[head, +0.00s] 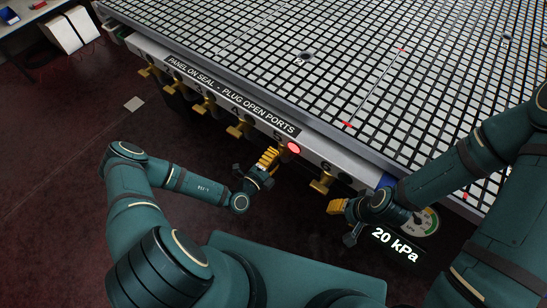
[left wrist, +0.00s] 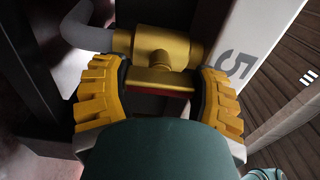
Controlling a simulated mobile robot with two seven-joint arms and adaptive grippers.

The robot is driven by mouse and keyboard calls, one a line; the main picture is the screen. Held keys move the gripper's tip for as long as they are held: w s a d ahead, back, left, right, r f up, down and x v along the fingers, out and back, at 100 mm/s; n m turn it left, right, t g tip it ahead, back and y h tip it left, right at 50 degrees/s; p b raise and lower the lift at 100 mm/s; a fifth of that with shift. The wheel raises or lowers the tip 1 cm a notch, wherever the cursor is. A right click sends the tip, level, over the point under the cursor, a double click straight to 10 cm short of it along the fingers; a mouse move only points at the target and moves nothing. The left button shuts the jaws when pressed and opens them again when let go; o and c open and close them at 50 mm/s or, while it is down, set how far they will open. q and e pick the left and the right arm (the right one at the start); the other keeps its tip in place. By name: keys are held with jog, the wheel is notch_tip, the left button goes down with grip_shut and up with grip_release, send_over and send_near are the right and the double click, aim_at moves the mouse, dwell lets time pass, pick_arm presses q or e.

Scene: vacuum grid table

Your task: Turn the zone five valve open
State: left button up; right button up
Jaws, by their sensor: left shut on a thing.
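The zone five valve (left wrist: 160,45) is a brass body with a grey elbow pipe on its left, beside a panel marked 5. Its flat handle (left wrist: 155,82), brass with a red edge, lies across the space between my left fingers. My left gripper (head: 268,160) is at the table's front edge, below the 5 label, with its yellow fingers on either side of the handle, shut on it. In the head view the gripper mostly hides this valve. A red lamp (head: 293,147) glows next to the 5. My right gripper (head: 339,207) is near the gauge; its finger gap is unclear.
A gridded table (head: 300,55) fills the upper right. Several other brass valves line its front edge, including the zone six valve (head: 322,182) between my grippers. A pressure gauge (head: 424,222) stands beside a "20 kPa" readout (head: 395,244). The floor at left is mostly clear.

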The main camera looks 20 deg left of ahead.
pick_arm(q)
jog(key=o, duration=1.2)
jog(key=shift+s, duration=0.1)
jog(key=v, duration=1.1)
jog(key=shift+s+a, duration=0.15)
jog(key=shift+s, duration=0.25)
